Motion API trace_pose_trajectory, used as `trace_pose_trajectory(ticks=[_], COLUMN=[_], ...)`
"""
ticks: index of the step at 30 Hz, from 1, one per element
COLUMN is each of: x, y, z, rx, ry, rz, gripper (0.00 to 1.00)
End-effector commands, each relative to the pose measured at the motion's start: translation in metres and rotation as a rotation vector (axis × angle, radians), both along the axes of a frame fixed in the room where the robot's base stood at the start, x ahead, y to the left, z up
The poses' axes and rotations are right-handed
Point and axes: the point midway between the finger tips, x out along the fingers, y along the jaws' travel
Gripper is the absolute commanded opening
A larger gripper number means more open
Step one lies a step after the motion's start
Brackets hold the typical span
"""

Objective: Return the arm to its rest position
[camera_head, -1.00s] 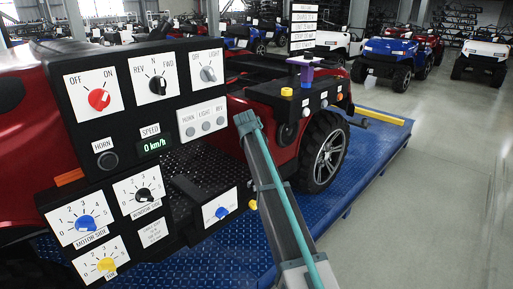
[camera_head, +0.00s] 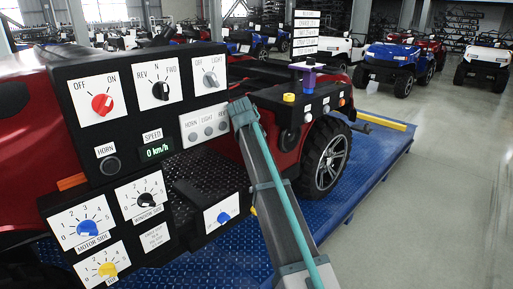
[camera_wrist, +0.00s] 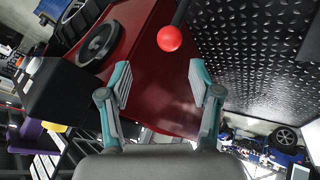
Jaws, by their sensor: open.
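My arm (camera_head: 280,200) reaches up from the bottom of the head view, in front of the black control panel (camera_head: 128,118) and the red vehicle. In the wrist view my gripper (camera_wrist: 162,95) is open, its two teal-grey fingers apart with nothing between them. A red ball knob (camera_wrist: 170,38) on a dark lever lies beyond the fingertips, apart from them. In the head view the gripper's tip end shows by the panel's right edge, but the gap between the fingers does not.
The panel carries a red knob (camera_head: 102,104), a blue knob (camera_head: 87,228) and a yellow knob (camera_head: 107,269). A black box with a purple part (camera_head: 307,80) stands behind my arm. The blue platform (camera_head: 375,165) lies below the vehicle. Grey floor at right is clear.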

Motion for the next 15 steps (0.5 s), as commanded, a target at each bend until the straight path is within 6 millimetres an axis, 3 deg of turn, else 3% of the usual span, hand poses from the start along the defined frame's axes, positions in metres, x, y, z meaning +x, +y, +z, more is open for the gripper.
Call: trace_pose_trajectory(ticks=[6,15], x=[-0.0094,-0.0098], y=[0.0029,0.0029], z=[0.0115,0.0123], rx=[0.000,0.000], ry=[0.002,0.001], rz=[-0.001,0.000], gripper=[0.64,0.64])
